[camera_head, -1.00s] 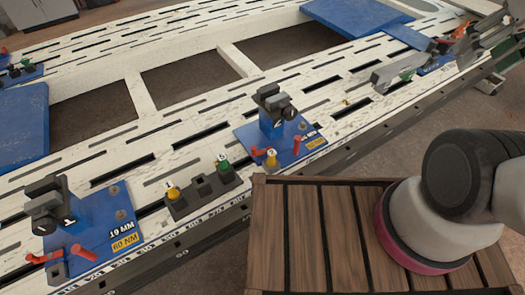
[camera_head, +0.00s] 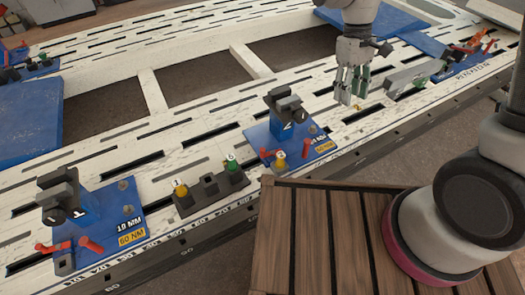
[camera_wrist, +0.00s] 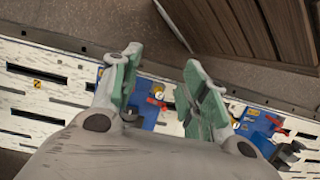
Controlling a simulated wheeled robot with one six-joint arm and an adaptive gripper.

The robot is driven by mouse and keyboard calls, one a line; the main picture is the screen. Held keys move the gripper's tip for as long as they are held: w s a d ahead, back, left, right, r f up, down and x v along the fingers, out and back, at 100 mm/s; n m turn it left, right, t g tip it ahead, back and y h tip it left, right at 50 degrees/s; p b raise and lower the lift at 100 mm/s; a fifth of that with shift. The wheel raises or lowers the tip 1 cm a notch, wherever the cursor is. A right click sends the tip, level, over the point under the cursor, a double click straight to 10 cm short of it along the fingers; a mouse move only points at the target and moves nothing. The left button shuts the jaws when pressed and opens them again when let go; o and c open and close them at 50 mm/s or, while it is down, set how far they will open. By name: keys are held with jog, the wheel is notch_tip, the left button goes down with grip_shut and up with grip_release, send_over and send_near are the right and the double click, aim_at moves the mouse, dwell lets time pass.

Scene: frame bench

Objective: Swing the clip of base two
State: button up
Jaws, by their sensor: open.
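Base two (camera_head: 262,140) is the middle blue plate on the white slotted frame in the head view; its post carries a mark that looks like a 2. A black clip (camera_head: 284,104) sits on top of the post. Red pins and a yellow knob (camera_head: 279,160) stand on the plate. My gripper (camera_head: 352,93) is open and empty, fingers pointing down, above the frame to the right of and beyond base two, apart from it. In the wrist view its two green-padded fingers (camera_wrist: 163,68) are spread, with blue plates beyond; which base is which there is unclear.
Base one (camera_head: 118,205) lies at the left, with a dark block (camera_head: 208,192) bearing yellow and green knobs between the bases. A grey-green bracket (camera_head: 415,74) lies right of my gripper. A wooden slatted crate (camera_head: 330,230) stands in front. The frame's middle openings are empty.

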jog(key=w+a+f+n+h, duration=0.1)
jog(key=a+f+n, duration=0.1)
jog(key=a+f, duration=0.4)
jog(key=w+a+f+n, duration=0.2)
jog(key=a+f, duration=0.1)
jog(key=f, duration=0.6)
jog(key=n+t+y, duration=0.2)
jog(key=n, duration=0.7)
send_over(262, 149)
jog(key=f, duration=1.9)
jog(key=shift+s+d+f, duration=0.25)
jog(key=shift+s+f, duration=0.05)
jog(key=shift+f, duration=0.05)
jog(key=shift+w+a+f+n+t, duration=0.1)
jog(key=shift+w+a+n+t, duration=0.05)
jog(key=shift+n+t, duration=0.15)
jog(key=shift+f, duration=0.15)
notch_tip(262, 149, down, 7)
jog(key=shift+f, duration=0.15)
